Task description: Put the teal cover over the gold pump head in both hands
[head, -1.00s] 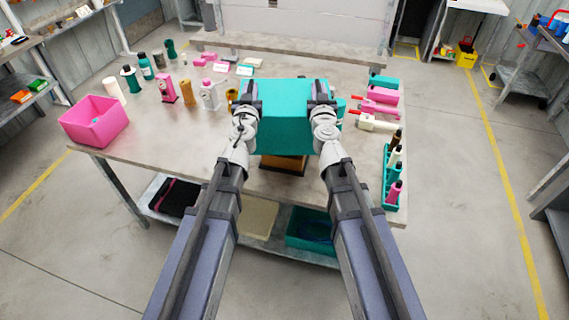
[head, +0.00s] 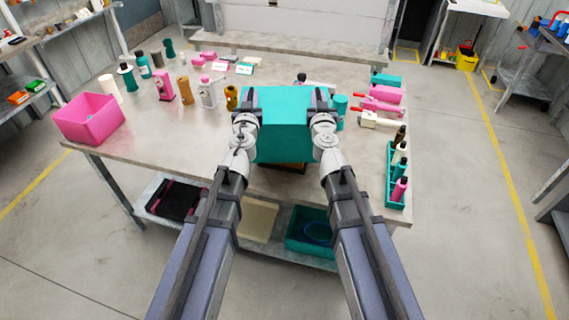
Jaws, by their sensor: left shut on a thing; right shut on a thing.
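The teal cover (head: 283,128) is a large box shape in the middle of the head view, at the front of the table. My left gripper (head: 246,100) is shut on its left side and my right gripper (head: 321,102) is shut on its right side. The gold pump head (head: 291,168) is almost wholly hidden; only a thin gold-brown and dark strip shows beneath the cover's lower front edge. I cannot tell whether the cover rests on it or hangs just above it.
A pink bin (head: 90,120) stands at the table's left corner. Several bottles stand behind it. A teal tray of bottles (head: 397,190) lies at the right edge, with pink and white tools (head: 380,108) behind.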

